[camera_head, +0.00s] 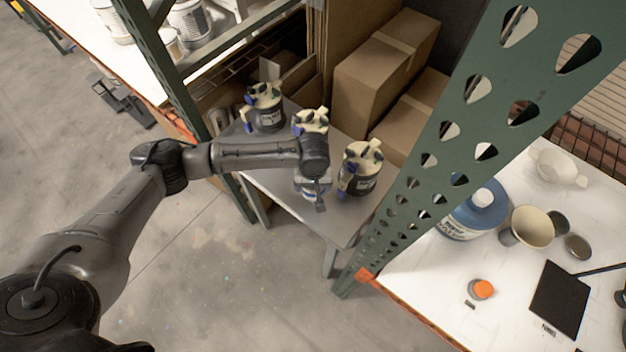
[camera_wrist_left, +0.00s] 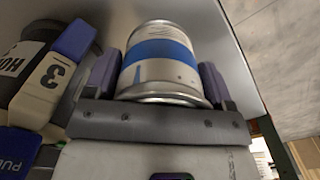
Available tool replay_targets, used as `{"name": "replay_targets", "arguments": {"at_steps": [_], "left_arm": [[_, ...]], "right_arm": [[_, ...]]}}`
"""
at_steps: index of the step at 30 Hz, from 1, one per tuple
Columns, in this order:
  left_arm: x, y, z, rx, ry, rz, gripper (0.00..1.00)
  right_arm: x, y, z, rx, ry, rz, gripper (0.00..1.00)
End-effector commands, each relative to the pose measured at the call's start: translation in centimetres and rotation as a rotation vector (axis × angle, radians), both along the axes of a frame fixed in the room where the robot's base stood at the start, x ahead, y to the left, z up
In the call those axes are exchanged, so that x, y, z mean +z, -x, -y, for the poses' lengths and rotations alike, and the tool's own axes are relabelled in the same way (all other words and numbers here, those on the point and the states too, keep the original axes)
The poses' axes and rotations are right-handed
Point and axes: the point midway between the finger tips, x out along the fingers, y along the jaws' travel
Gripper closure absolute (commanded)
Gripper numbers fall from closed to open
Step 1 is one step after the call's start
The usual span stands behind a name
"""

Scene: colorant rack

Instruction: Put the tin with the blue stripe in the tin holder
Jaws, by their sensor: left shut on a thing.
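The tin with the blue stripe (camera_wrist_left: 162,62) is silvery white with a blue band and stands between the two fingers of my left gripper (camera_wrist_left: 158,82) in the left wrist view. The fingers are shut on its sides. In the head view my left gripper (camera_head: 318,188) is over the front of the small grey table, with a little of the tin (camera_head: 304,186) showing beside it. The gripper and wrist hide most of the tin there. I cannot make out a tin holder in either view. My right gripper is not in view.
Dark colorant canisters with cream tops stand on the grey table (camera_head: 282,184), one at the right (camera_head: 360,168), one at the back left (camera_head: 264,106) and one behind my wrist (camera_head: 310,122). A green perforated post (camera_head: 452,130) rises to the right. Cardboard boxes (camera_head: 380,75) stand behind.

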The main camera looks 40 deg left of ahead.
Motion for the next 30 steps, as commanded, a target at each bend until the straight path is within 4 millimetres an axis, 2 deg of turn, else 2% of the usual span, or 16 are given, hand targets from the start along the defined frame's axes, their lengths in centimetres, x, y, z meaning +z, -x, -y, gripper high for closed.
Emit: {"name": "replay_targets", "arguments": {"at_steps": [5, 12, 26, 27, 30], "left_arm": [[-1.0, 0.0, 0.0, -0.001, 0.000, 0.000, 0.54], [-3.5, 0.0, 0.0, -0.001, 0.000, -0.001, 0.54], [-3.9, 0.0, 0.0, -0.001, 0.000, 0.000, 0.54], [-4.0, 0.1, 0.0, -0.001, 0.000, 0.000, 0.21], [-4.0, 0.1, 0.0, -0.001, 0.000, 0.000, 0.12]], "right_arm": [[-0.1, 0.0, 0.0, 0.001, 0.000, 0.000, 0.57], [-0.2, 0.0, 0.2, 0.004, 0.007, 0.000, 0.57], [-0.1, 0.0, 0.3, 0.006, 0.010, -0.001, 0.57], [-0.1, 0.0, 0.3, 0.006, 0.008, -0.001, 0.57], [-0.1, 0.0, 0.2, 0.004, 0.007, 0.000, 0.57]]}}
